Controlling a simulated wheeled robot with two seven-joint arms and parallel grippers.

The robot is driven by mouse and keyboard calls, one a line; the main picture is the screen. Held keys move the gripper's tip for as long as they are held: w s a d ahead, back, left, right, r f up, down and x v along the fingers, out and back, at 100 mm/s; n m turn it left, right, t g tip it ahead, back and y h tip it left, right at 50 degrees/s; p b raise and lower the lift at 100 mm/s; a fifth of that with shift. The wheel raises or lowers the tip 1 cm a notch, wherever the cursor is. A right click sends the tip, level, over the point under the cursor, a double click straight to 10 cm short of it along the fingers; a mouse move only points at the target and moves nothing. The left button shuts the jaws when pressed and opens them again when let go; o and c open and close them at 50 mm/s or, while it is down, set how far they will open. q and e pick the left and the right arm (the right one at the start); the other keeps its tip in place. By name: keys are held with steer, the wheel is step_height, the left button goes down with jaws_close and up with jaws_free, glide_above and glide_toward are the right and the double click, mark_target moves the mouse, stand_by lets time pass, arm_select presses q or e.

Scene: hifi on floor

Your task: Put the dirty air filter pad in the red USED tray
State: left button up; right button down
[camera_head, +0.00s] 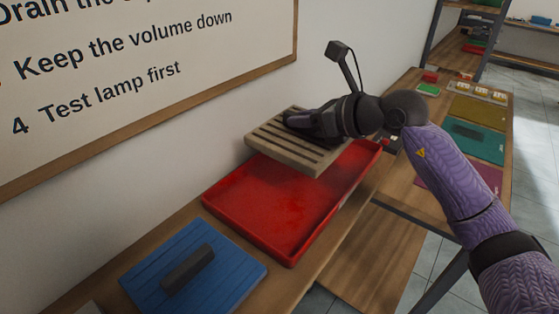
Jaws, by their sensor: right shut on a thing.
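The dirty air filter pad (318,158), a grey-brown slab with dark slots, is held a little tilted over the far part of the red tray (243,207). My right gripper (292,122) is shut on the pad from above, its arm coming in from the right. The pad hides the far left part of the tray. The visible tray floor is empty. My left gripper is not in view.
A blue panel (232,281) with a grey bar (188,271) lies in front of the tray. A wall stands close on the left, with a sign (150,75). A table on the right holds yellow (476,112), teal (488,148) and purple pieces.

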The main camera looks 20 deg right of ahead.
steer(key=f, duration=0.8)
steer(key=shift+s+d+f+b, duration=0.1)
steer(key=shift+s+f+b, duration=0.2)
steer(key=shift+b, duration=0.1)
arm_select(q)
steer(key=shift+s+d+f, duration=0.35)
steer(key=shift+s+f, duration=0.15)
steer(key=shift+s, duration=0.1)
arm_select(e)
steer(key=shift+f, duration=0.15)
steer(key=c, duration=0.6)
jaws_free()
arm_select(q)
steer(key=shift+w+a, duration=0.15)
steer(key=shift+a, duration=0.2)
